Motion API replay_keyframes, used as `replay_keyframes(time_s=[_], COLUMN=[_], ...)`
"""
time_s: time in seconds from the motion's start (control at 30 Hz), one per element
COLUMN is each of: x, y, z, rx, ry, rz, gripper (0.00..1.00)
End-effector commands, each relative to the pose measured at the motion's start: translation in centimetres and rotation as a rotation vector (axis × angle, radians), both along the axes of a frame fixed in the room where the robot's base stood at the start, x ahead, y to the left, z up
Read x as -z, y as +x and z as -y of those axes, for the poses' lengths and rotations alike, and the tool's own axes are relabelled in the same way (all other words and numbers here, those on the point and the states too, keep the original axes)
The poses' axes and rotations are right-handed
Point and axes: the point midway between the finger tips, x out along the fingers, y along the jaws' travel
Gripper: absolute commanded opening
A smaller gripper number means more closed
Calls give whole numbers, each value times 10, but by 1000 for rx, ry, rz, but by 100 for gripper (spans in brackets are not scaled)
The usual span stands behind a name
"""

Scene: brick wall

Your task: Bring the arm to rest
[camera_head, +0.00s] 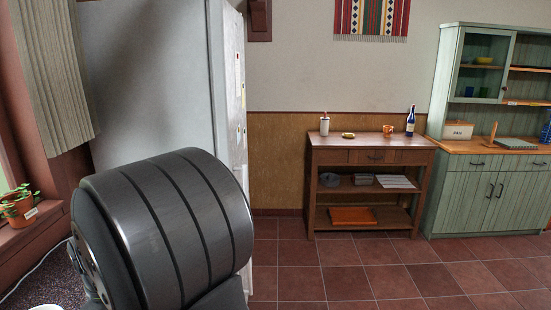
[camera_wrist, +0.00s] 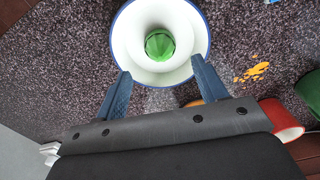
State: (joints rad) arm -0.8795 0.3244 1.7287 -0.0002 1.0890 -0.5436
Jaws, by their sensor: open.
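In the wrist view my gripper (camera_wrist: 160,66) is open, with two blue-grey fingers spread apart. Past the fingertips is a round white dish (camera_wrist: 197,38) with a blue rim. A smaller white ring-shaped part is at its middle, with a green faceted thing (camera_wrist: 159,45) inside. The fingertips overlap the dish's near edge in the picture; I cannot tell whether they touch it. Nothing shows held between the fingers. In the head view a large dark part of my arm fills the lower left, and my gripper is not seen there.
A speckled dark counter (camera_wrist: 65,75) lies under the dish. An orange spill (camera_wrist: 256,71), a red cup (camera_wrist: 283,118) and a green object (camera_wrist: 311,92) are at its right. A grey fridge (camera_head: 155,80) stands behind my arm. A potted plant (camera_head: 18,208) sits at the left.

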Motion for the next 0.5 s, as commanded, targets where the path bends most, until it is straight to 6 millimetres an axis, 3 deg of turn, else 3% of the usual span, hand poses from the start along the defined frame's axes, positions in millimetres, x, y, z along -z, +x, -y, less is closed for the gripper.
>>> replay_keyframes(time_s=[0.37,0.4,0.5], x=[79,62,40], y=[0,1,1], z=[1,-1,-1], rx=[0,0,0], ry=[-4,5,5], rz=[-3,4,5], gripper=[65,65,65])
